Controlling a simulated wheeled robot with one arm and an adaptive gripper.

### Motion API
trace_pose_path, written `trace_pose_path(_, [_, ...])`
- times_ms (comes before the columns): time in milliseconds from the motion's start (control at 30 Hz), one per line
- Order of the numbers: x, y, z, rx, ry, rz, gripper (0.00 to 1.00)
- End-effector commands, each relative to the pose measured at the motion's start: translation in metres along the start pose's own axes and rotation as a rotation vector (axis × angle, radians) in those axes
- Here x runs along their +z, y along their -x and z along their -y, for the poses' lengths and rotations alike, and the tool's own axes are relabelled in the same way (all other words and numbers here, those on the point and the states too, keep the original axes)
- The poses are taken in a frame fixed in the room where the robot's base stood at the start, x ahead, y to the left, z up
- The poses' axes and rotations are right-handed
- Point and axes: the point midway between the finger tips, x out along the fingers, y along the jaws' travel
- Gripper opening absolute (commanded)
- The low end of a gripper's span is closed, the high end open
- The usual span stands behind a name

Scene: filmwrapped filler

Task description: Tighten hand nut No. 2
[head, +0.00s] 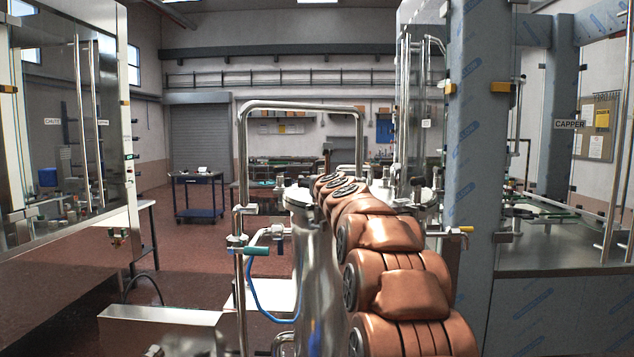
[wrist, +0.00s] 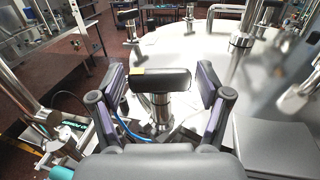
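A hand nut (wrist: 155,80) with a black crossbar and a small yellow mark on its left end sits on a threaded metal post at the edge of the vessel lid (wrist: 185,48). My gripper (wrist: 161,70) is open, with one finger on each side of the crossbar and a visible gap at both ends. The number of this nut cannot be read. Another black hand nut (wrist: 126,18) stands farther back at the lid's left edge, and one more (wrist: 238,40) stands at the right. In the head view my arm hides the gripper and the near nut.
A metal rail frame (head: 243,180) rises left of my arm. A glazed steel cabinet (head: 60,120) is at the left, and a film-covered steel column (head: 475,150) stands close at the right. A blue cart (head: 198,195) is at the back.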

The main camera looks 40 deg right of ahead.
Motion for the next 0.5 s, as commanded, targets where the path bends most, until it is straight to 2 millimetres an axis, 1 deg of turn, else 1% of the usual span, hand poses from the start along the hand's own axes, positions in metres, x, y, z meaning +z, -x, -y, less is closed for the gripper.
trace_pose_path(33, [-0.0002, -0.0001, 0.0000, 0.000, 0.000, 0.000, 0.86])
trace_pose_path(67, [-0.0003, -0.0001, -0.0001, 0.000, 0.000, 0.000, 0.89])
trace_pose_path(100, [-0.0004, -0.0001, -0.0001, 0.000, 0.000, -0.001, 0.90])
trace_pose_path(500, [0.0005, 0.0029, 0.0001, 0.000, -0.002, 0.001, 0.90])
